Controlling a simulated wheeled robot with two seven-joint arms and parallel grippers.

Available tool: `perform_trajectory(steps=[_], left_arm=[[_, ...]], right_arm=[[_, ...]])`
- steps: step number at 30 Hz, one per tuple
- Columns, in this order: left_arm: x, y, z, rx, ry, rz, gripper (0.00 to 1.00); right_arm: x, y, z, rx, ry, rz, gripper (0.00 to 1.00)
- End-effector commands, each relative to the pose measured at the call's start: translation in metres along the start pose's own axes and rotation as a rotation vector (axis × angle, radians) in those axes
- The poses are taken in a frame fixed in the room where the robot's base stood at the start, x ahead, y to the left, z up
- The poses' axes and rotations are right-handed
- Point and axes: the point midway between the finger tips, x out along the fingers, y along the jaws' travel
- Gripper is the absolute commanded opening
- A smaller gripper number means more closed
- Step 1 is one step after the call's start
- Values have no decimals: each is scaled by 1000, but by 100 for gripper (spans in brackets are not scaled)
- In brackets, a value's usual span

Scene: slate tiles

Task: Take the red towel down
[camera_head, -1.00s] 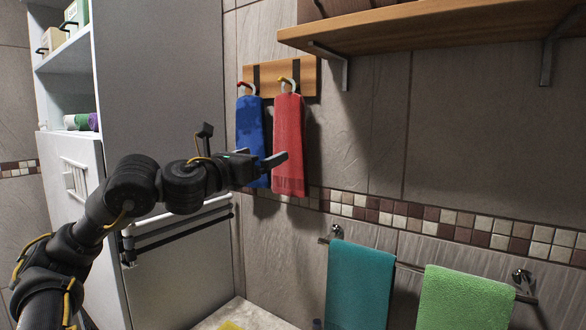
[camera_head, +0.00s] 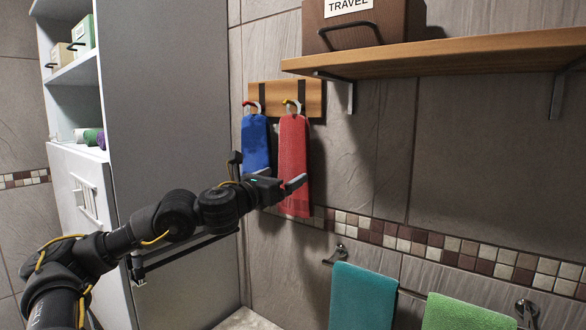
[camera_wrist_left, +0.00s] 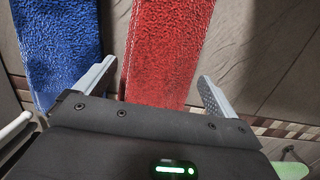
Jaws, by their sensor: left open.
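The red towel (camera_head: 293,160) hangs from a hook on a wooden wall rack (camera_head: 270,95), to the right of the blue towel (camera_head: 256,146). My left gripper (camera_head: 271,180) is in front of the lower part of the towels and hides part of them. In the left wrist view the red towel (camera_wrist_left: 168,50) lies between the two spread fingers of the open gripper (camera_wrist_left: 155,88). The left finger is at the gap beside the blue towel (camera_wrist_left: 58,50); the right finger is clear of the red towel. I cannot tell whether anything touches. My right gripper is not in view.
A wooden shelf (camera_head: 440,58) with a brown box (camera_head: 385,22) juts out at upper right. A teal towel (camera_head: 362,298) and a green towel (camera_head: 462,315) hang on a rail below. A tall cabinet (camera_head: 165,110) stands at left.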

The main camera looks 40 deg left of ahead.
Motion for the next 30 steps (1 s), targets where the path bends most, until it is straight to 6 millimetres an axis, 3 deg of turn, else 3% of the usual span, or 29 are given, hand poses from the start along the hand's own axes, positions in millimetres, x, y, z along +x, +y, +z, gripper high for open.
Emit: perform_trajectory(steps=[7,16,27,30], left_arm=[[7,-1,2,-6,0,-1,95],[44,0,4,-8,0,0,95],[53,-1,0,-2,-1,-1,95],[53,-1,0,-2,-1,-1,83]], right_arm=[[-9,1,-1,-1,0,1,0],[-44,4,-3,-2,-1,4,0],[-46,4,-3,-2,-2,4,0],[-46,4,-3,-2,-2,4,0]])
